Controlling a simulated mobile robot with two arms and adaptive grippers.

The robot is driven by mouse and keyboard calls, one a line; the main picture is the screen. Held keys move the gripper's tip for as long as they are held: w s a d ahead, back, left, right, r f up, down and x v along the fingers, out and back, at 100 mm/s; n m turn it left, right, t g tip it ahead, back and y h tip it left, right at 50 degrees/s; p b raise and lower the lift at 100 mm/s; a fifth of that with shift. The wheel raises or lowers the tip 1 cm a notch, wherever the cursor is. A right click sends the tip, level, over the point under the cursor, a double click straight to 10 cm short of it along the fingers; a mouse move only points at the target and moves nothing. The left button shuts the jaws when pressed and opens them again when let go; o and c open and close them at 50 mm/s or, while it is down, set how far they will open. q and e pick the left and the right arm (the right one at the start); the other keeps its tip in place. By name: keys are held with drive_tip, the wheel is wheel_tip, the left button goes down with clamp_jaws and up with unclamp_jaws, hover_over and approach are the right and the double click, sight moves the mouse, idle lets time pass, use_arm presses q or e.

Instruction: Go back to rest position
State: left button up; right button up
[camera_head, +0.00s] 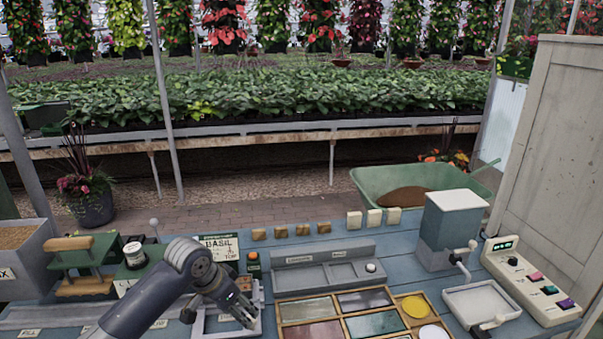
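My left arm comes in from the lower left. Its gripper (243,312) is low over a small pale framed tray (212,324) near the front middle of the blue bench. The fingers are dark and small here, so I cannot tell whether they are open or shut, or whether they touch the tray. My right gripper is not in view.
A compartment box (340,314) and a grey two-well tray (329,271) lie right of the gripper. A blue-grey box with a crank (448,232) and a button panel (531,279) stand further right. A green stand (84,256) is at left.

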use_arm(q)
drive_tip(key=s+d+f, duration=0.3)
drive_tip(key=s+f, duration=0.2)
drive_tip(key=s, duration=0.3)
drive_tip(key=s+d+f, duration=0.3)
drive_tip(key=s+f, duration=0.1)
drive_tip(key=s, duration=0.3)
drive_tip(key=s+a+n+y, duration=0.15)
drive_tip(key=s+a, duration=0.25)
drive_tip(key=s, duration=0.5)
drive_tip(key=s+a+n+y, duration=0.1)
drive_tip(key=s+a+n, duration=0.25)
drive_tip(key=s, duration=0.55)
wheel_tip(320, 180, down, 26)
drive_tip(key=s+f+g, duration=0.1)
drive_tip(key=s, duration=0.1)
drive_tip(key=s+a+f, duration=0.1)
drive_tip(key=s+f, duration=0.7)
drive_tip(key=s+a+f+m+g+b, duration=0.1)
drive_tip(key=s+a+f, duration=0.1)
drive_tip(key=s+f, duration=0.7)
drive_tip(key=shift+a+f+g, duration=0.2)
drive_tip(key=shift+a+g, duration=0.1)
